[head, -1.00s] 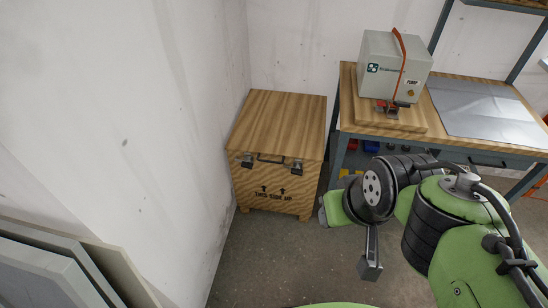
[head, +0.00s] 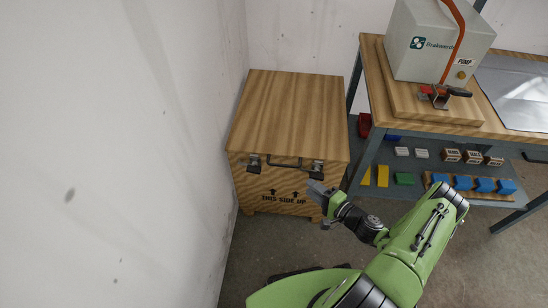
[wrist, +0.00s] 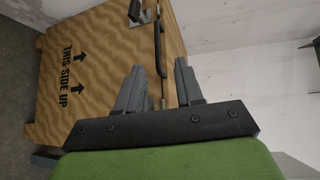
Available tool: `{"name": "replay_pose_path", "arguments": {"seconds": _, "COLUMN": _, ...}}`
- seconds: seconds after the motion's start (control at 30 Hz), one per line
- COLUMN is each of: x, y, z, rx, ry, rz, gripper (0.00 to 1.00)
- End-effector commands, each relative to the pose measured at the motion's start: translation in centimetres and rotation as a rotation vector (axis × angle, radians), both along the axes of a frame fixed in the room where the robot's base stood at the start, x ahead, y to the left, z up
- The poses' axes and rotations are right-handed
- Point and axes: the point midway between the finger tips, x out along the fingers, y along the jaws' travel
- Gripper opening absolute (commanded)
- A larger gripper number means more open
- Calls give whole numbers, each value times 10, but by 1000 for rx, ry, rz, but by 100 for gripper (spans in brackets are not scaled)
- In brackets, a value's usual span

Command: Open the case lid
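The wooden case (head: 280,190) stands on the floor by the wall, upright, with its lid (head: 290,105) shut. Its front has a left latch (head: 253,164), a right latch (head: 317,169) and a dark handle (head: 285,163) between them. The handle also shows in the wrist view (wrist: 158,45). My gripper (head: 319,203) is at the right end of the case front, just below the right latch in the picture. In the wrist view my gripper (wrist: 158,85) has its two fingers apart with nothing held. I cannot tell whether the latches are fastened.
A workbench (head: 375,115) with a grey pump box (head: 438,45) and red-handled clamp (head: 437,95) stands to the right. Its lower shelf (head: 480,198) holds coloured blocks. The left wall (head: 130,150) is close to the case.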

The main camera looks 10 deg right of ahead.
Motion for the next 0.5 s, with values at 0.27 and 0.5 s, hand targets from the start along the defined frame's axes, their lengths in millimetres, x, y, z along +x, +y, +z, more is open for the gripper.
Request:
{"name": "replay_pose_path", "arguments": {"seconds": 0.27, "x": 10, "y": 1, "z": -21, "rx": 62, "ry": -4, "rz": -93, "gripper": 36}}
{"name": "replay_pose_path", "arguments": {"seconds": 0.5, "x": 62, "y": 30, "z": -32, "rx": 59, "ry": -4, "rz": -88, "gripper": 36}}
